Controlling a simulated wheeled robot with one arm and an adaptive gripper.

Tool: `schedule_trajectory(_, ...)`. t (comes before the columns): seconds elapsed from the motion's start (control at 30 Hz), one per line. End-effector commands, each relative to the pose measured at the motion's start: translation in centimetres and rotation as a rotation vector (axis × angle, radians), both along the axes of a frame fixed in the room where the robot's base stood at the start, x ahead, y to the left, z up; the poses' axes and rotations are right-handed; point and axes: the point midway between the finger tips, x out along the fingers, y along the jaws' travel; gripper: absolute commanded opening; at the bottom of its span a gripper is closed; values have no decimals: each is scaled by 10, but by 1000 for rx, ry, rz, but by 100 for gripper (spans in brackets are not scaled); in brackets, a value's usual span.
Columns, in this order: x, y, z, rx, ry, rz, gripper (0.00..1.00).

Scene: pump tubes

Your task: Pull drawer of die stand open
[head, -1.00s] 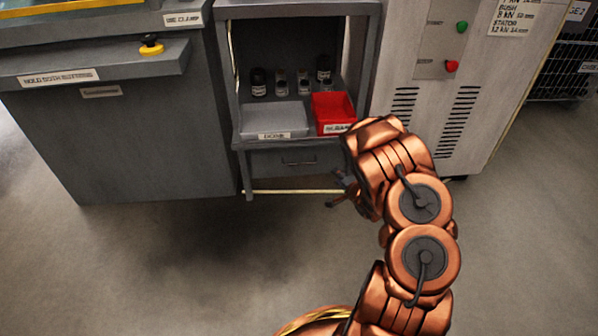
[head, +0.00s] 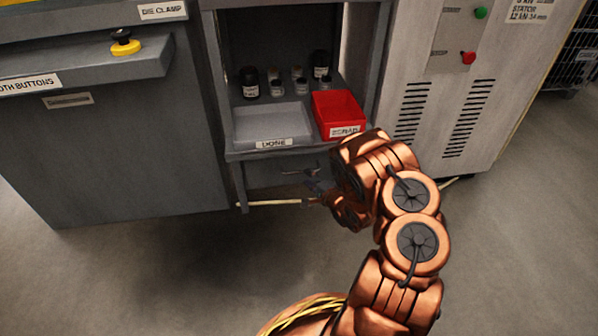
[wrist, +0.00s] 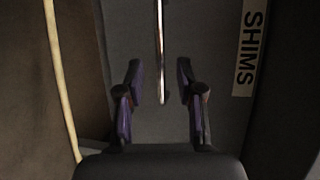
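The die stand (head: 212,60) is a grey open-fronted stand with a drawer (head: 262,176) under its shelf. In the wrist view the drawer front (wrist: 222,40) is a dark grey panel with a "SHIMS" label (wrist: 249,48). Its thin metal bar handle (wrist: 159,35) runs down from the top of that view. My gripper (wrist: 160,72) is open, with one finger on each side of the handle; I see gaps between both fingers and the bar. In the head view my gripper (head: 308,180) is at the drawer front, partly hidden by my arm.
A grey "DONE" tray (head: 273,143) and a red scrap bin (head: 338,112) stand on the shelf above the drawer, with several small dark and metal pieces behind. A grey machine stands left, a pale cabinet (head: 450,100) right. A pale rail (head: 270,203) runs below. Floor in front is clear.

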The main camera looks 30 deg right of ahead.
Motion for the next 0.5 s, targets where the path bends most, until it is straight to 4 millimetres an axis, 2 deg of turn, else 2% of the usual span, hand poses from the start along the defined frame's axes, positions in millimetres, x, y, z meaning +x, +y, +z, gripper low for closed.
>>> schedule_trajectory(0.2,32,0,-8,-3,-5,0,37)
schedule_trajectory(0.5,54,0,-11,-2,-1,0,37)
